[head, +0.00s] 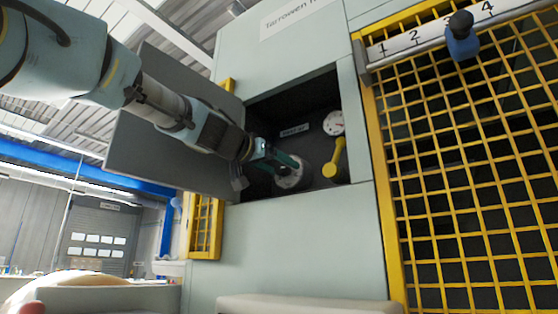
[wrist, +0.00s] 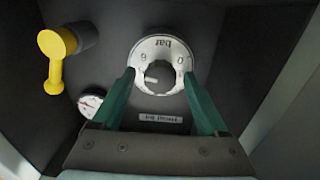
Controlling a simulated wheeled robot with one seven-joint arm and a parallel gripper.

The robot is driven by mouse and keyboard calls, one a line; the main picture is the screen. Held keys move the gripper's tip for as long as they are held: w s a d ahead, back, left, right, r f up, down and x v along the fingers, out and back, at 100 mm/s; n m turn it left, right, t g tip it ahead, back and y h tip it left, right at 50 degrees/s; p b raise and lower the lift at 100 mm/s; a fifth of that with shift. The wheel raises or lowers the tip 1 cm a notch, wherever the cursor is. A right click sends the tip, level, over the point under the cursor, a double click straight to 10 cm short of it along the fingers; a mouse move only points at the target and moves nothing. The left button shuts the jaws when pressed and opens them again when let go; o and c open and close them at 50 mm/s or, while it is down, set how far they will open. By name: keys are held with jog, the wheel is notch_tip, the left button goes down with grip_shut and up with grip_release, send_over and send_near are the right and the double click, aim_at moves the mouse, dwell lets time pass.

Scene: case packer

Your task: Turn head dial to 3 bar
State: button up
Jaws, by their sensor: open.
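The head dial (wrist: 160,48) is a white ring marked "bar", 0 and 6, with a knob in its middle; it appears inverted in the wrist view. A small white mark shows near the knob's lower left, but I cannot tell the setting. My gripper (wrist: 159,75) is open, with one green finger on each side of the dial's knob area. I cannot tell whether the fingers touch it. In the head view the dial (head: 291,181) sits low in the open recess, partly hidden by my gripper (head: 284,163).
A round gauge (head: 333,123) and a yellow lever (head: 336,160) sit right of the dial in the recess. A label plate (head: 295,130) is above it. The open grey door (head: 150,150) stands left of the recess. A yellow mesh guard (head: 460,190) is at right, below a numbered scale (head: 400,45).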

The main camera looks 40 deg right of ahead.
grip_shut()
dwell(0.7)
